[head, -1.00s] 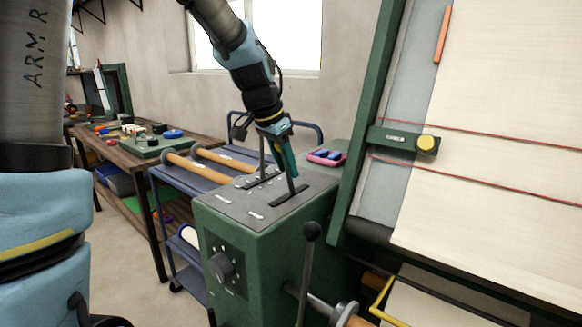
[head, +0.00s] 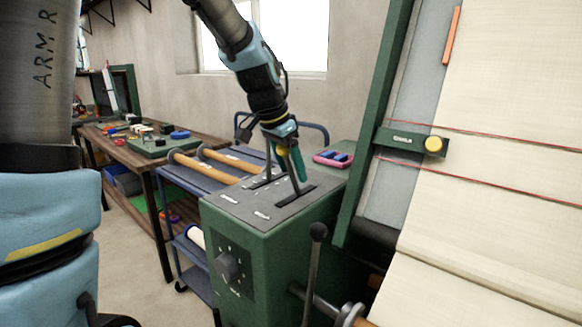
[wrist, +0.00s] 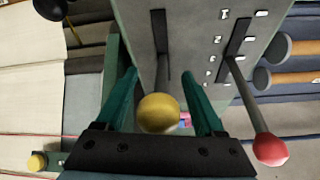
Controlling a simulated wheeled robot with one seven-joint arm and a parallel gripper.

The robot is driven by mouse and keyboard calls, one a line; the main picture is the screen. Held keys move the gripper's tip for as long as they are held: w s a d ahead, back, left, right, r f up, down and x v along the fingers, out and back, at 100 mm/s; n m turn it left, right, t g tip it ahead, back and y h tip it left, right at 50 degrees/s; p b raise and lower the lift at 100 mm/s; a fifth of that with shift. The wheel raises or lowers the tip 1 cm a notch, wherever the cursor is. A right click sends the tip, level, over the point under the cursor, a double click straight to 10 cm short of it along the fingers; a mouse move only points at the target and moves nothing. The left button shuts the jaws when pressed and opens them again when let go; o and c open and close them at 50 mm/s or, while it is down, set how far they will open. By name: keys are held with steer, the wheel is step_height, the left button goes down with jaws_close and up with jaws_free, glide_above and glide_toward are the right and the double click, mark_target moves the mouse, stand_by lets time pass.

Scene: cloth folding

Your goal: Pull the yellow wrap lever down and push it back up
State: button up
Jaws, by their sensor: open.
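The yellow wrap lever has a grey stem and a round yellow knob (wrist: 158,113). In the wrist view the knob lies between the two green fingers of my gripper (wrist: 160,74), with a visible gap on each side. My gripper is open around it. In the head view my gripper (head: 289,162) is over the top of the green control box (head: 285,225). Its fingers largely hide the knob there, and the lever's stem (head: 293,182) shows below them, rising from a dark slot.
A second lever with a red knob (wrist: 271,149) stands beside it in its own slot. A black-knobbed lever (head: 318,232) rises in front of the box. A large cream cloth (head: 500,160) on a green-framed board is at the right. A blue cart (head: 190,182) stands behind the box.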

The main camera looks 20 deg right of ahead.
steer(key=shift+r, duration=0.1)
steer(key=b+v, duration=0.1)
steer(key=v, duration=0.9)
steer(key=shift+r, duration=0.25)
steer(key=shift+s+a, duration=0.1)
steer(key=shift+a, duration=0.05)
